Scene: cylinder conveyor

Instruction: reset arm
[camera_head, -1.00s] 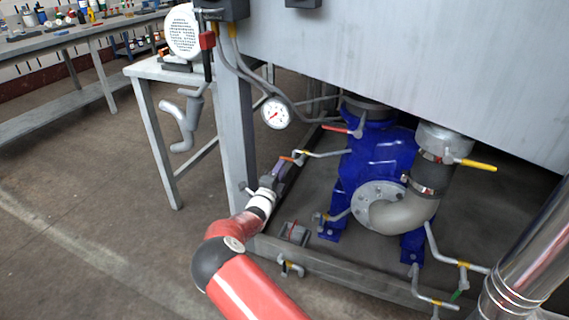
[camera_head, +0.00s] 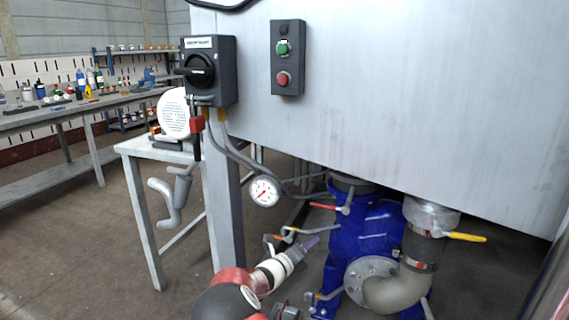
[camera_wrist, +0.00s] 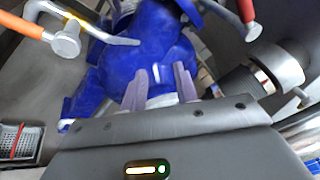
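My gripper (camera_head: 308,243) is at the end of my red arm, low in the head view, in front of the blue pump (camera_head: 352,228). In the wrist view its two purple-grey fingers (camera_wrist: 161,88) stand apart with a gap between them. I see nothing held. The blue pump body (camera_wrist: 150,45) fills the space behind the fingers. A lever with an orange handle (camera_wrist: 22,25) is at the upper left of the wrist view, clear of the fingers.
A pressure gauge (camera_head: 265,191) hangs left of the pump. A yellow-handled valve (camera_head: 466,237) is at its right. Above are a switch box (camera_head: 209,71) and a button box (camera_head: 287,58) on the grey tank (camera_head: 400,90). Open floor (camera_head: 90,235) lies at left.

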